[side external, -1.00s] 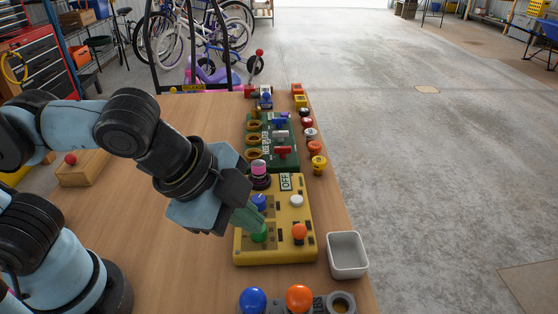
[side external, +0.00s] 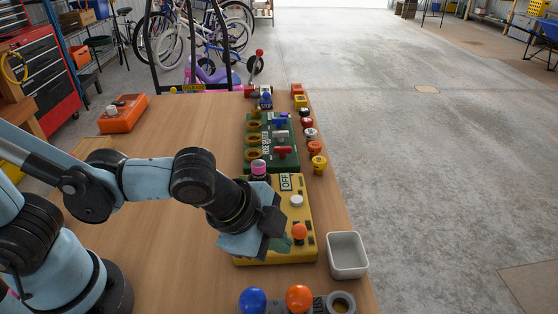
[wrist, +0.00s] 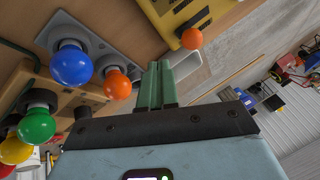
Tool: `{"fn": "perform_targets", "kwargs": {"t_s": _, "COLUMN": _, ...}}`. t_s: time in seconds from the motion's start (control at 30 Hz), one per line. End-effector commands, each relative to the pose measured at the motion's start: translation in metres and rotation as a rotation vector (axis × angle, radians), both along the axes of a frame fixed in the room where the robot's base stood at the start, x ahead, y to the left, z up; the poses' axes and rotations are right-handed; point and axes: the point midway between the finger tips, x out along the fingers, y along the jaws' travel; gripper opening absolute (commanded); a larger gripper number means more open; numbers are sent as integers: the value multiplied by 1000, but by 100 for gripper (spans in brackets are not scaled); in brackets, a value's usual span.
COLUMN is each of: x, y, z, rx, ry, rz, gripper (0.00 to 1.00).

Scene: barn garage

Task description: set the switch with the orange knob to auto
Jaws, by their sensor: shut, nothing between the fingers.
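The yellow switch panel (side external: 308,207) lies on the wooden bench, with an "OFF" label at its far end. The orange knob (side external: 299,231) sits near its right side; it also shows in the wrist view (wrist: 192,39) on the yellow panel's edge. My gripper (side external: 284,242) is just left of the orange knob, low over the panel. Its green fingers are shut together and empty; they also show in the wrist view (wrist: 160,64). In the wrist view a gap shows between fingertips and knob; contact cannot be told from the side. My gripper hides the panel's left part. No "auto" label is readable.
A white bin (side external: 347,256) stands right of the panel. A blue bulb (side external: 253,300) and an orange bulb (side external: 299,298) stand at the front. A green panel (side external: 259,157) and a pink-topped knob (side external: 259,167) lie behind. Several buttons line the bench's right edge.

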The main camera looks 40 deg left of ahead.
Motion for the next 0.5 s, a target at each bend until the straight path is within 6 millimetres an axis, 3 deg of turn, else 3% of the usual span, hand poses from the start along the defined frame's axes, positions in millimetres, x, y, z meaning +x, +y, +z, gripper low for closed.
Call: {"fn": "perform_targets", "kwargs": {"t_s": 0.5, "x": 37, "y": 9, "z": -22, "rx": -1, "ry": 0, "rz": 2, "gripper": 0}}
